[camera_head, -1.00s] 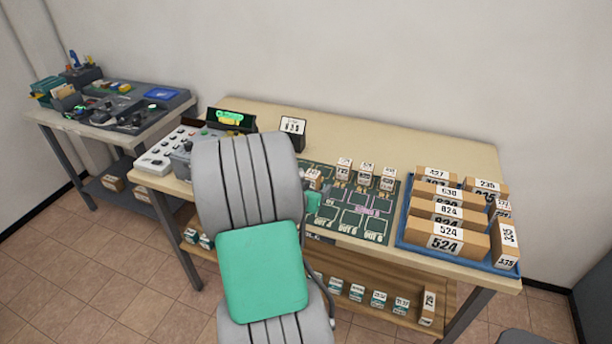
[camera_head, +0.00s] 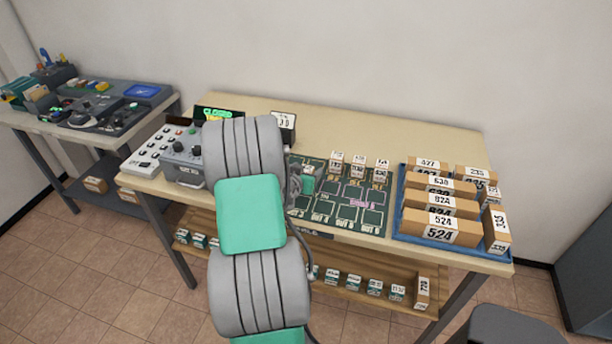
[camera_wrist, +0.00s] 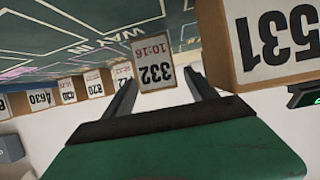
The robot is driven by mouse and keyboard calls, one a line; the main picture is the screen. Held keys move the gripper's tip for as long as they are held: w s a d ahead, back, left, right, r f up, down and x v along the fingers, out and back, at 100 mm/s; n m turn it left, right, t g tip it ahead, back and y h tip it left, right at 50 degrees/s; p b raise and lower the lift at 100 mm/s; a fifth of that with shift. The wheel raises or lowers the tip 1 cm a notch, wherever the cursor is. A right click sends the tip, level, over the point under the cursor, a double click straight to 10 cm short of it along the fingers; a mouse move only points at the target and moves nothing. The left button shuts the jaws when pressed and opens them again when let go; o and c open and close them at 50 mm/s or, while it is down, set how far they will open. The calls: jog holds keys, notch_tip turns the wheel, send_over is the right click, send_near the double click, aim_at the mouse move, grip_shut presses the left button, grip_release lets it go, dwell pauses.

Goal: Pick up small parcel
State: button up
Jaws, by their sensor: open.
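In the wrist view, a small parcel (camera_wrist: 153,65) with a white label reading 332 and 10:16 appears upside down, over the edge of the green marked mat (camera_wrist: 100,30). My gripper (camera_wrist: 161,80) is open, its two dark fingers on either side of this parcel's near end; I cannot tell whether they touch it. In the head view, my arm hides the gripper fingers and most of the mat's left part.
A larger box labelled 531 (camera_wrist: 265,40) stands close by the right finger. Several small parcels (camera_wrist: 68,92) line up at left. In the head view, a blue tray (camera_head: 440,243) of cardboard parcels stands right, a control panel (camera_head: 185,160) left. Small boxes line the lower shelf (camera_head: 250,262).

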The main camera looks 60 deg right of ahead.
grip_shut()
dwell(0.7)
